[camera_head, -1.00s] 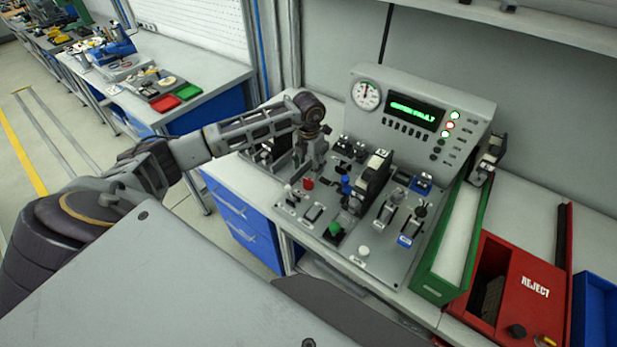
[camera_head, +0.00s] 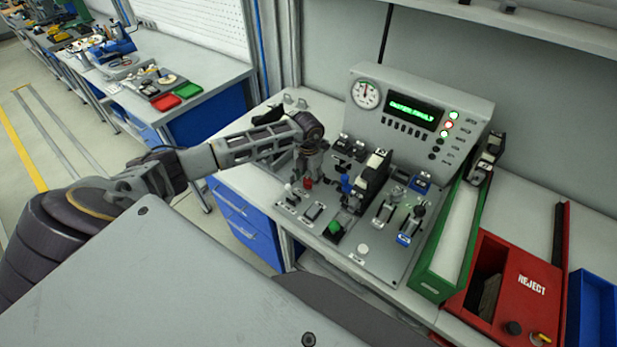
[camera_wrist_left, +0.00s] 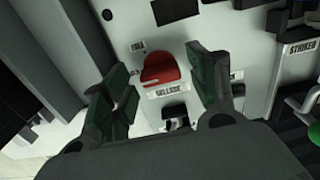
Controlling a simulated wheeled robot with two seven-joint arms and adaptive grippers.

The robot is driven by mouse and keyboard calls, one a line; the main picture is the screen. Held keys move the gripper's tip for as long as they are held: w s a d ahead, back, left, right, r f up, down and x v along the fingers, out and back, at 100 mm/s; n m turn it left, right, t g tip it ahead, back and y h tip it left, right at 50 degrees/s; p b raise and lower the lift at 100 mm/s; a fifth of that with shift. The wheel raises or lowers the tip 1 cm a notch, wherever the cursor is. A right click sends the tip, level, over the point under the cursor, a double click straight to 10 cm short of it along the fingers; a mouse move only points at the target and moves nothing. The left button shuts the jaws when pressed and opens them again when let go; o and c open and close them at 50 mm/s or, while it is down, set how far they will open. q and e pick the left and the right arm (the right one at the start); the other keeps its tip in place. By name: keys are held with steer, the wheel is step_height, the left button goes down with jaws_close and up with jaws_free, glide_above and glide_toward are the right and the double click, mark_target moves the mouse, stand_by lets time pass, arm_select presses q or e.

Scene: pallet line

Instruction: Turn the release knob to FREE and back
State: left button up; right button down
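The release knob is red, with its label just below it, and stands on the grey control panel (camera_head: 375,262). In the wrist view the knob (camera_wrist_left: 160,70) lies between and beyond the fingertips of my left gripper (camera_wrist_left: 162,85). The two fingers are spread apart, with a visible gap on each side of the knob. A small label that seems to read FREE (camera_wrist_left: 138,46) is at the knob's upper left. In the head view my left gripper (camera_head: 309,170) points down just above the red knob (camera_head: 308,183). My right gripper is not in view.
Several levers, switches and buttons crowd the panel, including a green button (camera_head: 335,228) and a tall black device (camera_head: 372,178). A console with a dial and green display (camera_head: 412,108) stands behind. A green tray (camera_head: 432,287) and red reject bin (camera_head: 527,262) are at the right.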

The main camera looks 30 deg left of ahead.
arm_select(q)
steer(key=c, duration=0.8)
steer(key=shift+c, duration=0.2)
